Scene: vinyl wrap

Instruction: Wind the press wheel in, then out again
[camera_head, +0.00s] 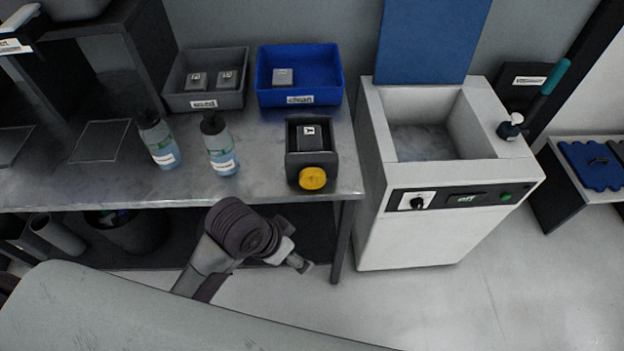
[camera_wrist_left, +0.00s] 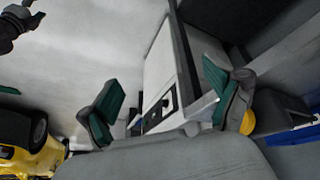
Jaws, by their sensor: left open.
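The press (camera_head: 311,137) is a dark box at the front edge of the steel bench, with a yellow wheel (camera_head: 313,178) on its front. The wheel also shows in the left wrist view (camera_wrist_left: 247,122), partly hidden behind one finger. My left gripper (camera_head: 303,264) is below and in front of the bench edge, lower than the wheel and apart from it. In the left wrist view its green-padded fingers (camera_wrist_left: 165,100) are spread with nothing between them. A dark jointed shape (camera_wrist_left: 14,26) at that view's top left may be my right gripper; its jaws are unclear.
A grey bin (camera_head: 206,100) and a blue bin (camera_head: 325,93) stand behind the press. Two spray bottles (camera_head: 158,142) (camera_head: 219,148) stand to its left. A bench leg (camera_head: 342,240) is close to my gripper. A white sink cabinet (camera_head: 425,235) stands to the right.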

